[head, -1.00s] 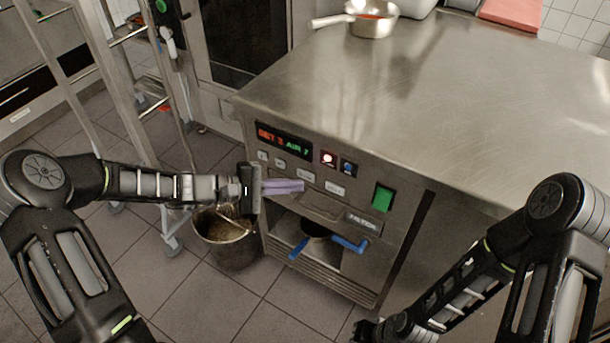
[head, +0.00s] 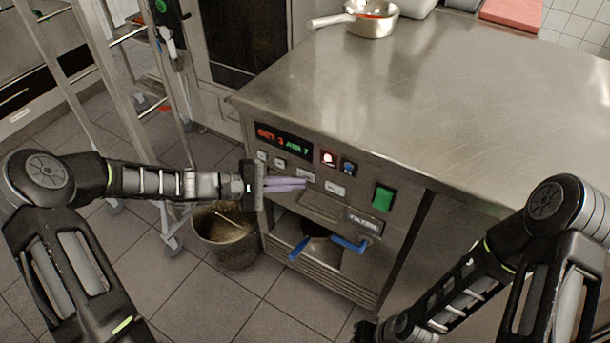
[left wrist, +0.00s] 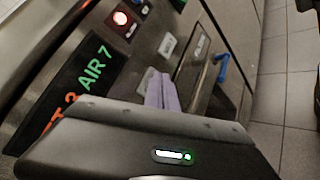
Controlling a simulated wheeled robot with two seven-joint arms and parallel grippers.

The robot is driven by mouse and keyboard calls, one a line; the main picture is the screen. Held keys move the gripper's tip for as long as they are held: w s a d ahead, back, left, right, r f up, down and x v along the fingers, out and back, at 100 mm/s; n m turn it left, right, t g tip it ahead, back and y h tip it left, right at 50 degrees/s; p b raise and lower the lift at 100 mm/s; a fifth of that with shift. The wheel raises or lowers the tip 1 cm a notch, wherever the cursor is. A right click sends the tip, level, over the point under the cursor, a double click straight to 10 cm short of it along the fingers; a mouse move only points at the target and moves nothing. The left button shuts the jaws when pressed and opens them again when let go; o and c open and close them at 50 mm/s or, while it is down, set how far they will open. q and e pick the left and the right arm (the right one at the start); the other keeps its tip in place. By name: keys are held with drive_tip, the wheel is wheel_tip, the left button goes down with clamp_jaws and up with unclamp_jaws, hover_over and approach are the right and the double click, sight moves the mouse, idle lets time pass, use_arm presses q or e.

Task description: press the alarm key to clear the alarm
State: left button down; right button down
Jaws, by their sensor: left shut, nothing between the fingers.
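The steel unit's front panel (head: 318,203) carries a display (head: 284,141) with red and green characters, readable as "AIR 7" in the left wrist view (left wrist: 94,72). Below it is a row of small pale keys (head: 306,176); their labels are too small to read, so I cannot tell which is the alarm key. A red-lit round button (head: 328,158) sits beside a blue one (head: 348,168). Contact cannot be told. My right gripper (head: 364,331) shows only partly at the bottom edge.
A green switch (head: 383,198) is on the panel's right. Below, blue-handled parts (head: 348,244) stick out of an opening. A bucket (head: 226,240) stands on the floor under my left wrist. A ladder-like frame (head: 135,90) is at left. A pan (head: 371,20) stands on the worktop.

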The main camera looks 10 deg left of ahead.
use_arm(q)
drive_tip(key=shift+w+d, duration=0.2)
drive_tip(key=shift+w, duration=0.3)
idle(0.4)
drive_tip(key=shift+s, duration=0.1)
drive_tip(key=shift+s+a, duration=0.4)
drive_tip(key=shift+s, duration=0.4)
drive_tip(key=shift+s+a+p, duration=0.2)
drive_tip(key=shift+s+a, duration=0.1)
drive_tip(key=shift+s, duration=0.5)
drive_tip(key=shift+s+a+p, duration=0.2)
drive_tip(key=shift+s+a, duration=0.1)
drive_tip(key=shift+s, duration=0.45)
drive_tip(key=shift+s+a+p, duration=0.2)
drive_tip(key=shift+s+a, duration=0.1)
drive_tip(key=shift+s, duration=0.5)
